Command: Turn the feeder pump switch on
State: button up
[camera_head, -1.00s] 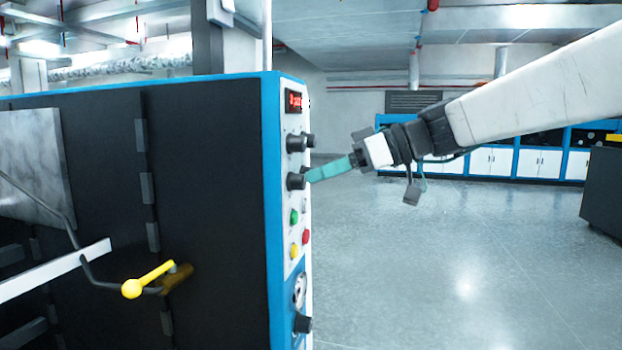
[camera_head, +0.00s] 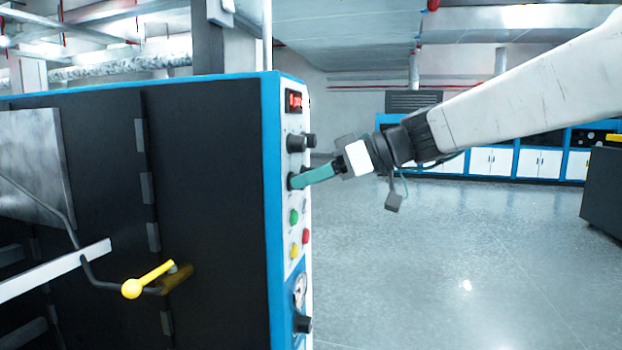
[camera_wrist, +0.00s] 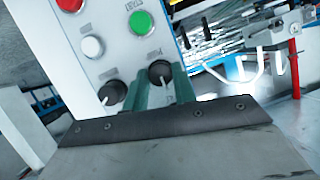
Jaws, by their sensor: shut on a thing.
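The feeder pump switch appears to be the black rotary knob (camera_wrist: 158,70) on the white control panel, though its printed label is too small to read fully. My gripper (camera_wrist: 162,80) has one teal finger on each side of this knob and is shut on it. In the head view my gripper (camera_head: 294,181) reaches in from the right, with its fingertips at the panel (camera_head: 284,210). There the fingers hide most of the gripped knob.
Another black knob (camera_wrist: 112,92) sits close beside my fingers. A green button (camera_wrist: 140,22), a white button (camera_wrist: 92,46) and a red button (camera_wrist: 70,3) are near. A red display (camera_head: 293,101) tops the panel. A yellow-handled lever (camera_head: 150,279) juts from the machine's dark side. Open floor lies right.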

jog(key=m+g+y, duration=0.1)
jog(key=m, duration=0.1)
jog(key=m+g+y, duration=0.1)
jog(key=m, duration=0.2)
jog(key=m+g+y, duration=0.1)
jog(key=m, duration=0.2)
jog(key=shift+w+d+f+g+y, duration=0.1)
jog(key=shift+w+f+g+y, duration=0.2)
jog(key=shift+g, duration=0.1)
jog(key=shift+m, duration=0.5)
jog(key=o, duration=1)
jog(key=d, duration=0.7)
jog(key=shift+w+d+r, duration=0.15)
jog(key=shift+d+r, duration=0.2)
jog(key=shift+d, duration=0.05)
